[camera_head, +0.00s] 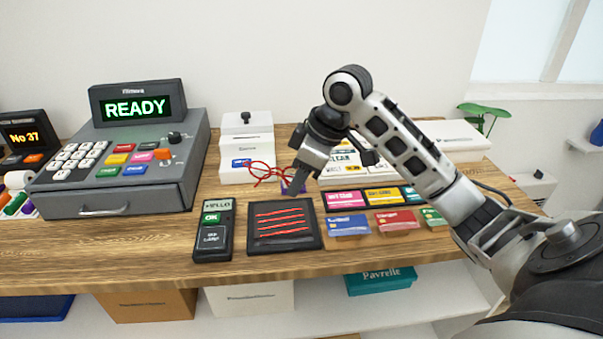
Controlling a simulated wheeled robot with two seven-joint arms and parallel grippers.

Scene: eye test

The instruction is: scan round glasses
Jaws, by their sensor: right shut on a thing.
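Red round-framed glasses (260,170) show at the fingertips of my right gripper (294,188), which is shut on them. The glasses are to the left of the fingers, and their right part is hidden by the gripper. They appear above the back edge of a flat black scanner pad (253,242) with glowing red lines. The pad lies on the wooden counter (130,255) and nothing covers its lines. My left gripper is not in view.
A small terminal (213,240) showing OK stands left of the pad. A cash register (125,150) reading READY is farther left. A white box (246,135) stands behind. Coloured cards (348,226) lie right of the pad, under my right arm.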

